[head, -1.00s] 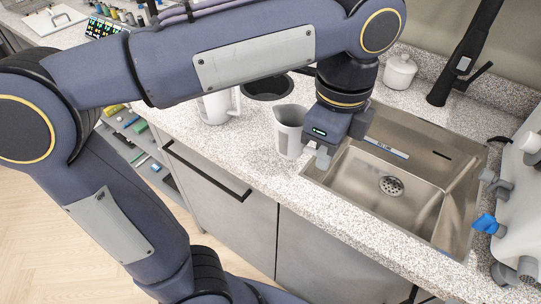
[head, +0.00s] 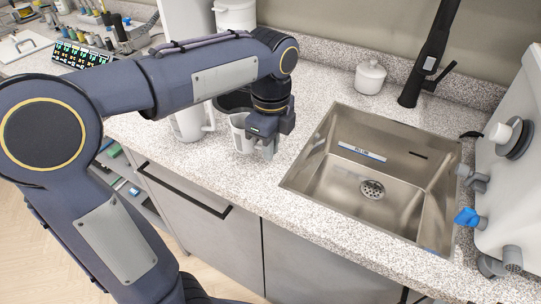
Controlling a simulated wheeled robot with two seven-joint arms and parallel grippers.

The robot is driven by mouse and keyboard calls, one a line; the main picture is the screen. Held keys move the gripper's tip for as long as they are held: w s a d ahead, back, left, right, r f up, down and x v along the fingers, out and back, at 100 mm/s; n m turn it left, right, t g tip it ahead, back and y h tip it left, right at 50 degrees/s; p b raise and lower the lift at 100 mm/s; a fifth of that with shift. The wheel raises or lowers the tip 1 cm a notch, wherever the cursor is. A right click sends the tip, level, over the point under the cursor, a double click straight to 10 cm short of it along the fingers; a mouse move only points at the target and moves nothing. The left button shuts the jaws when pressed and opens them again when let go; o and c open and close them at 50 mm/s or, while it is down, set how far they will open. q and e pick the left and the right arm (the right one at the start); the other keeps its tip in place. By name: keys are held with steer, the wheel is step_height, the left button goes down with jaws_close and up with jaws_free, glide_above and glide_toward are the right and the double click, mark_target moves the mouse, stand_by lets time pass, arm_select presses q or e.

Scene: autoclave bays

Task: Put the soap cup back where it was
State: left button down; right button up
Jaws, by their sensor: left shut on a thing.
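A light grey cup (head: 240,136), which I take to be the soap cup, is upright at the counter left of the sink. My left gripper (head: 268,150) is at the cup's right side, pointing down and shut on it. The fingers hide part of that side, and I cannot tell whether the cup's base touches the counter. My right gripper is not in view.
A white jug (head: 190,123) stands left of the cup, and a dark round container (head: 234,101) is close behind it. The steel sink (head: 340,200) is to the right. A white lidded pot (head: 370,78) stands behind the sink. Speckled counter between cup and sink is clear.

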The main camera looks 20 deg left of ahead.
mark_target(271, 167)
arm_select(q)
steer(key=shift+w+a+f, duration=0.1)
steer(key=shift+f, duration=1.55)
steer(key=shift+f+b, duration=0.15)
steer(key=shift+b, duration=0.15)
steer(key=c, duration=1.5)
jaws_free()
